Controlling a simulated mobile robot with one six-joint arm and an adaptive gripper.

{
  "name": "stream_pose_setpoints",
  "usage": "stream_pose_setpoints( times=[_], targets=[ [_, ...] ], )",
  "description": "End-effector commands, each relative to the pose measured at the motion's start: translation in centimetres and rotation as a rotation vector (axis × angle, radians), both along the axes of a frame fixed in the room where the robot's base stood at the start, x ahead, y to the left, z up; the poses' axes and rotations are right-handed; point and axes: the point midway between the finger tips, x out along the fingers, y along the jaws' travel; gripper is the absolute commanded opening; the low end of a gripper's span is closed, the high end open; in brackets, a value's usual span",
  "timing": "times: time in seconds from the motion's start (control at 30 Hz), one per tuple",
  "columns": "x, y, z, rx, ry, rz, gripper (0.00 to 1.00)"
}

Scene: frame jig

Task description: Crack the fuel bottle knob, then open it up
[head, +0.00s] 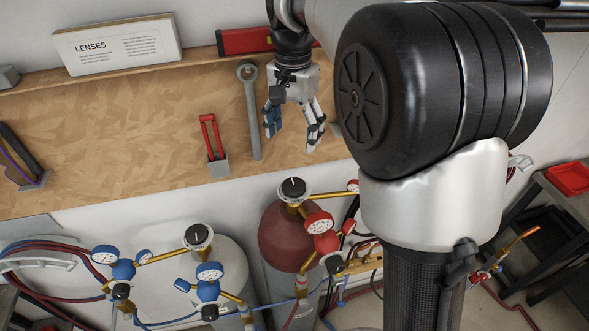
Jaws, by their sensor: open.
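The fuel bottle (287,238) is the dark red cylinder at the lower middle of the head view. Its black knob (293,187) sits on top, with a white pointer mark, inside a pale ring collar. A brass fitting leads right from the valve to red gauges (319,223). My gripper (291,142) points down in front of the wooden board, above the knob in the picture. Its fingers are spread with nothing between them. It appears apart from the knob; the exact height gap cannot be told.
A pale bottle (226,262) with its own knob (198,236) and blue gauges (123,270) stands left. A wrench (250,110) and a red-handled tool (211,137) hang on the board (110,130) beside my gripper. Hoses and brass fittings crowd around the bottles.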

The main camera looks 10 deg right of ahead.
Motion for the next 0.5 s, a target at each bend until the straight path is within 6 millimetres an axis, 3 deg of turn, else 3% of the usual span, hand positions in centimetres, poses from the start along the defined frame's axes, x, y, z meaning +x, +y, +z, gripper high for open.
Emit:
stream_pose_setpoints(
  times=[0.5],
  targets=[
    [-0.1,0.0,-11.2,-0.001,0.004,0.001,0.71]
  ],
)
